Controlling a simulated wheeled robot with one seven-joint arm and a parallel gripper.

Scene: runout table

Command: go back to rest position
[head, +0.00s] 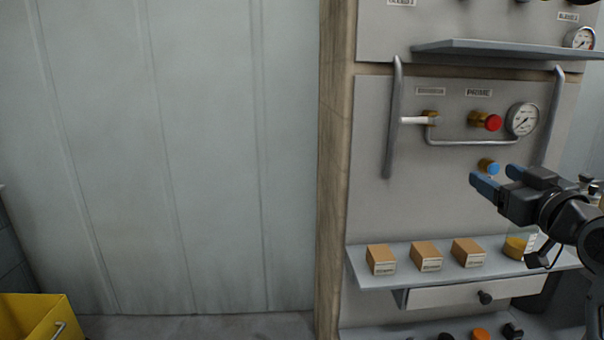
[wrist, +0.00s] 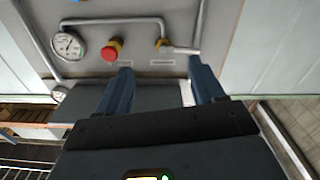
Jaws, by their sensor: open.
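My gripper (head: 500,180) is at the right of the head view, in front of the grey panel (head: 400,110), with its blue fingers pointing left. In the wrist view my gripper (wrist: 160,78) has its two fingers spread apart with nothing between them. Beyond the fingertips the panel carries a red knob (wrist: 113,48), a round gauge (wrist: 68,45) and a lever with a pale handle (wrist: 182,50). The same red knob (head: 488,122) and gauge (head: 522,118) show in the head view. A blue knob (head: 489,166) is close to the fingertips in the picture; I cannot tell the gap.
A shelf (head: 360,268) below holds several items, including small cardboard boxes (head: 425,256) and a jar with yellow contents (head: 517,246). A drawer (head: 450,296) is under it. Another shelf (head: 500,48) juts out above. A yellow bin (head: 28,318) stands lower left. The space before the left wall is clear.

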